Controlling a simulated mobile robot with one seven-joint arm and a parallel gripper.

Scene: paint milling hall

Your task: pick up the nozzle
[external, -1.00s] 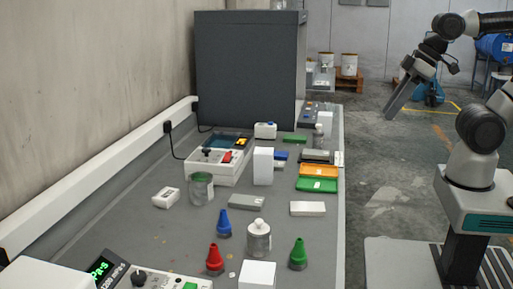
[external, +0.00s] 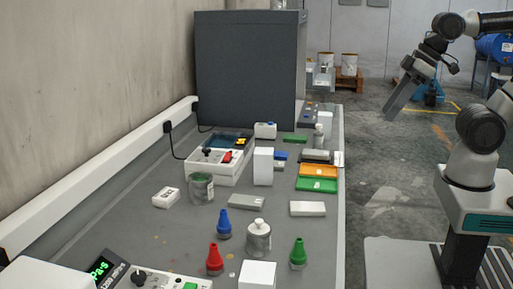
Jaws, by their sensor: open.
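Three cone-shaped nozzles stand upright on the near part of the grey bench: a blue nozzle (external: 224,225), a red nozzle (external: 214,261) and a green nozzle (external: 298,255). The blue and red ones are left of a clear jar with a white cap (external: 257,240), the green one right of it. My gripper (external: 391,114) hangs in the air at the upper right, beyond the bench's right edge and well away from all the nozzles. It is open, and nothing shows in it. Its fingers are small and seen side-on here.
The bench (external: 326,235) also holds a white box (external: 257,276), an open can (external: 201,188), flat grey and white blocks, an orange tray (external: 318,170), a green tray (external: 317,186) and a tall white box (external: 263,166). A dark cabinet (external: 248,70) stands at the far end.

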